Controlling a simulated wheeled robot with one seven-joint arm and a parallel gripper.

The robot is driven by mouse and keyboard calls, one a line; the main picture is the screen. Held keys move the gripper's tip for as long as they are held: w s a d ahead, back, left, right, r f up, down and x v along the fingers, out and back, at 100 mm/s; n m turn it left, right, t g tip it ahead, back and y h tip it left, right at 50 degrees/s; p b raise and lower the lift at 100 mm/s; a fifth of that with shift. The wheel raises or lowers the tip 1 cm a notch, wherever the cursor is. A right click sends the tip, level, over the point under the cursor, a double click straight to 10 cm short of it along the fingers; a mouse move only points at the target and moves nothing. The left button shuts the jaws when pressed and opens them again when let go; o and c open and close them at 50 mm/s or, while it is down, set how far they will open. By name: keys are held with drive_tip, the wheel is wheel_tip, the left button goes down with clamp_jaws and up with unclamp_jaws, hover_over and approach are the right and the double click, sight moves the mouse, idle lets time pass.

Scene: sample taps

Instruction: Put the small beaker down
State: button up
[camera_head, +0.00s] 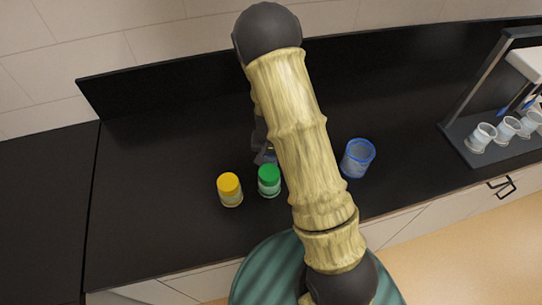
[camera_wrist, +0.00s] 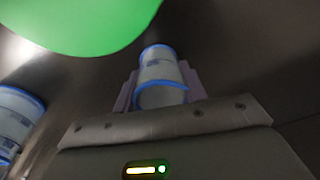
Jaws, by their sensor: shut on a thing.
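My gripper (camera_wrist: 159,84) is shut on the small beaker (camera_wrist: 160,70), a clear vessel with blue bands, which sits between the two pale fingers in the wrist view. In the head view my arm covers the small beaker, and only a dark part of my gripper (camera_head: 262,148) shows at the arm's left edge, just behind the green-lidded jar. Whether the beaker's base touches the black counter (camera_head: 170,150) cannot be told.
A green-lidded jar (camera_head: 269,181) and a yellow-lidded jar (camera_head: 230,191) stand near the counter's front. A larger blue-rimmed beaker (camera_head: 357,159) stands right of my arm. A rack (camera_head: 468,150) with several cups is at far right. The counter's left part is clear.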

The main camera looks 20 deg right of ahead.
wheel_tip(320, 180, up, 10)
drive_tip(key=shift+b, duration=0.3)
drive_tip(key=shift+r, duration=0.15)
idle(0.5)
wheel_tip(320, 180, up, 7)
drive_tip(key=p, duration=0.5)
drive_tip(key=f+n+b, duration=0.1)
drive_tip(key=f, duration=0.4)
drive_tip(key=w+f+n+b, duration=0.1)
drive_tip(key=f+n+b, duration=0.1)
drive_tip(key=f, duration=0.3)
drive_tip(key=w+f+n+b, duration=0.1)
drive_tip(key=f+b, duration=0.1)
drive_tip(key=f, duration=0.3)
drive_tip(key=shift+y, duration=0.3)
drive_tip(key=shift+r, duration=0.15)
